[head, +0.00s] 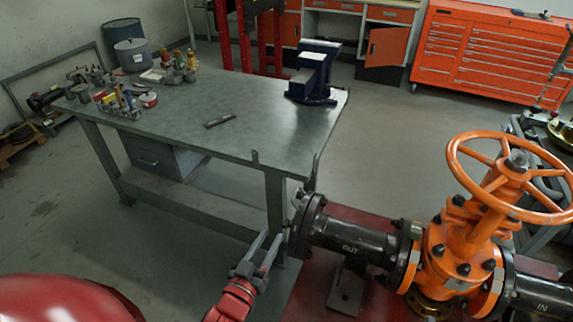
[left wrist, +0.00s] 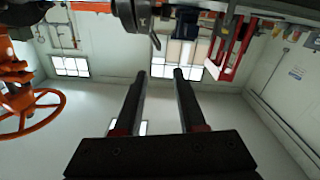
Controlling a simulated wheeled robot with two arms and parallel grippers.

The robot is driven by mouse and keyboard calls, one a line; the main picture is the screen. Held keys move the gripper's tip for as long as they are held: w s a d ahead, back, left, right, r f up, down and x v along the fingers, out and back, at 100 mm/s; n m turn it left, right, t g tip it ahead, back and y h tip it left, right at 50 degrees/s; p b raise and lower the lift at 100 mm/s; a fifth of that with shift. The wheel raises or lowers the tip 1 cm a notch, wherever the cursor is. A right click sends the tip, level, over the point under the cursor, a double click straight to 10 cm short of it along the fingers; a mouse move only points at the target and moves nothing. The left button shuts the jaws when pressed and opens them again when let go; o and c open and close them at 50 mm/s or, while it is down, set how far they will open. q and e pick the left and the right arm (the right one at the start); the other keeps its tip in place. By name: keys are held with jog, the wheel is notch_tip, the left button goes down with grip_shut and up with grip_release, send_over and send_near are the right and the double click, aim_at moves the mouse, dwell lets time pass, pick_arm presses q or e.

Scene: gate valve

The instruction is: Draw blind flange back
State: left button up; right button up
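The dark blind flange (head: 301,222) sits at the left end of the black pipe marked OUT (head: 347,240), and its bolted rim looks flush against the pipe's own flange. My left gripper (head: 271,238) is just left of the flange in the head view, apart from it, with its fingers pointing up the picture. In the left wrist view the two fingers (left wrist: 160,72) stand apart with nothing between them. Dark round flange parts (left wrist: 130,14) show at the top edge there, beyond the fingertips. My right gripper is in neither view.
The orange gate valve (head: 462,240) with its handwheel (head: 515,175) stands right of the pipe. A metal workbench (head: 190,130) stands behind, its near right corner close to the flange. It carries a vise (head: 315,75) and tools. Open floor lies right of the bench.

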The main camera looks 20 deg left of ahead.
pick_arm(q)
jog(key=b, duration=0.6)
send_near(295, 192)
jog(key=w, duration=1)
jog(key=shift+d+f+p, duration=0.25)
jog(key=shift+d+p, duration=0.1)
jog(key=shift+c, duration=0.2)
grip_shut()
jog(key=shift+f, duration=0.15)
